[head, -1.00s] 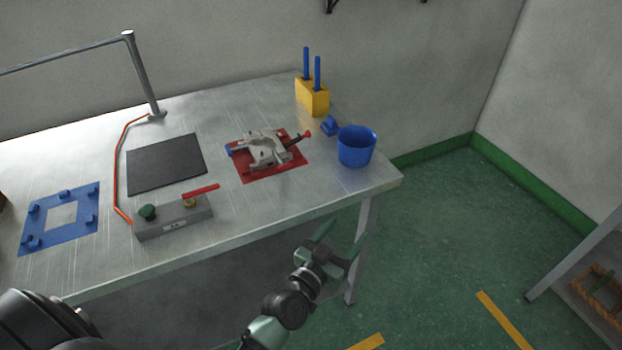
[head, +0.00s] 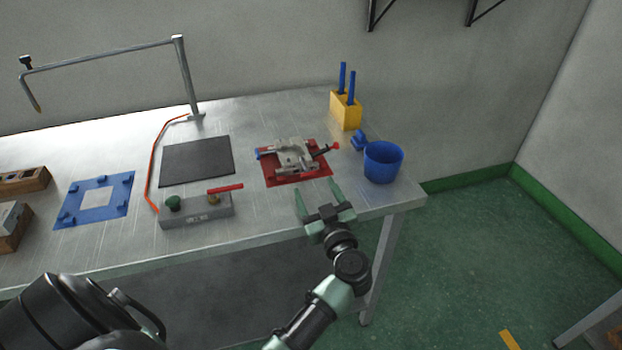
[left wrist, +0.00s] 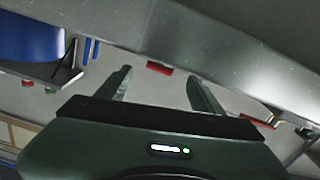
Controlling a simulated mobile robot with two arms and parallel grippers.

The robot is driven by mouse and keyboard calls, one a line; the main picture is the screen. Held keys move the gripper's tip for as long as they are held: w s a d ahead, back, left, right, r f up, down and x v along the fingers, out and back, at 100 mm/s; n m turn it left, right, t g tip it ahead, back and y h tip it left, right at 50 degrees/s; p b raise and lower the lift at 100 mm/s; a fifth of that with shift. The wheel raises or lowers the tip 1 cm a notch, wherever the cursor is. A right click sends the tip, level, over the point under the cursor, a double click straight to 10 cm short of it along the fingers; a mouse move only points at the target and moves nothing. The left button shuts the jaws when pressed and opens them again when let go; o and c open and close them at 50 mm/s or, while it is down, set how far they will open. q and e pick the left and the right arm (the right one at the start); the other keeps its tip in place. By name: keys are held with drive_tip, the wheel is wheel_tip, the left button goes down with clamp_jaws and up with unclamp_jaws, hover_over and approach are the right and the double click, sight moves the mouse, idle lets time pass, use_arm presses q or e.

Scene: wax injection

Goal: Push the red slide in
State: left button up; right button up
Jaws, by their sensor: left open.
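A grey metal fixture (head: 292,154) lies on a red mat (head: 287,182) near the right part of the table. A dark rod with a red knob (head: 335,146) sticks out of its right side, pointing right; a blue knob (head: 258,154) is on its left. My left gripper (head: 318,194) is open and empty, its fingers toward the fixture at the table's front edge, apart from it. In the left wrist view its two open fingers (left wrist: 158,92) show with nothing between them; small red parts there are too unclear to name. My right gripper is out of sight.
A blue cup (head: 383,163) stands right of the fixture, with a small blue piece (head: 360,141) and a yellow block (head: 346,112) holding blue rods behind. A grey control box (head: 196,212) with a red lever and a black pad (head: 197,162) lie to the left.

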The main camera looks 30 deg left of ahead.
sight(305, 167)
use_arm(q)
drive_tip(key=x, duration=0.5)
